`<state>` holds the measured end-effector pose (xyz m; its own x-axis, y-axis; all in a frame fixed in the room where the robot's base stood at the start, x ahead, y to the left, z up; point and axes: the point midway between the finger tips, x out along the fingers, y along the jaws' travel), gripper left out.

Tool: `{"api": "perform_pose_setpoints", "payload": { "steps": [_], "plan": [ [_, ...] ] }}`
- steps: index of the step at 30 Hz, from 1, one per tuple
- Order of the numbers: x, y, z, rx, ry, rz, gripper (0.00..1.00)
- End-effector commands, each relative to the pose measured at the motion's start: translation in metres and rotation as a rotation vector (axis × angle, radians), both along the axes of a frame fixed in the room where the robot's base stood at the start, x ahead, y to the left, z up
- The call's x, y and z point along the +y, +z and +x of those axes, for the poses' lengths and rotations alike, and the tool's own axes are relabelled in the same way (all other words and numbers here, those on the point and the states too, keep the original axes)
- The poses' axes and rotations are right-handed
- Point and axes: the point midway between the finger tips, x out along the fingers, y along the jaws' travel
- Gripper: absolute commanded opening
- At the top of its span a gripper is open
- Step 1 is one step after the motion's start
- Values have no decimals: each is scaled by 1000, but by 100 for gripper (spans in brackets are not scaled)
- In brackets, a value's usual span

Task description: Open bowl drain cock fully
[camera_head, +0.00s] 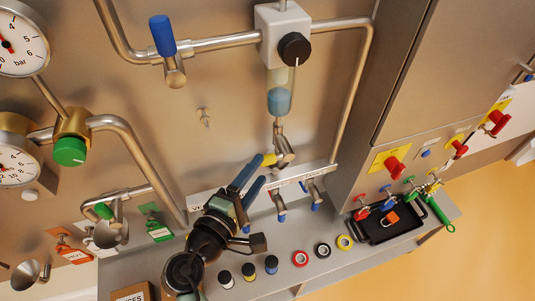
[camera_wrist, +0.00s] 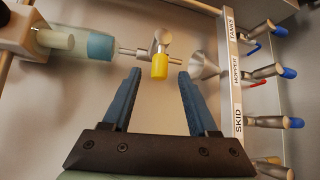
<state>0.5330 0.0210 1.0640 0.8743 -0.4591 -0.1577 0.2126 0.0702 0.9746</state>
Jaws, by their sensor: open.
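The bowl (camera_head: 279,99) is a clear cylinder with blue-grey contents, hanging under a white block with a black knob. Below it is the metal drain cock (camera_head: 283,150) with a yellow handle (camera_head: 269,159). In the wrist view the yellow handle (camera_wrist: 159,67) sticks out toward me from the cock body (camera_wrist: 161,43), across the pipe line. My gripper (camera_head: 264,168) is open, its blue fingers pointing at the cock. In the wrist view the handle appears between the fingertips (camera_wrist: 160,73), with gaps on both sides. I cannot tell whether the tips reach past its end.
A metal funnel (camera_wrist: 205,66) sits just below the cock, close to one fingertip. A labelled rail with several blue-handled valves (camera_wrist: 272,72) runs beyond it. A blue-handled valve (camera_head: 163,38) is on the upper pipe. The shelf below holds caps and a black tray (camera_head: 388,228).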

Motion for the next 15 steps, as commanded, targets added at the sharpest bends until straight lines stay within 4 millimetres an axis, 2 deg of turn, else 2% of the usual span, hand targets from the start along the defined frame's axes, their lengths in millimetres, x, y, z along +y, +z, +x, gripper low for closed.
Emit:
{"api": "perform_pose_setpoints", "payload": {
  "steps": [3,6,15],
  "plan": [
    [-12,-1,21,-2,-4,0,59],
    [-18,-4,33,-1,-2,-1,59],
    [-25,-8,46,-1,0,2,59]
  ]
}}
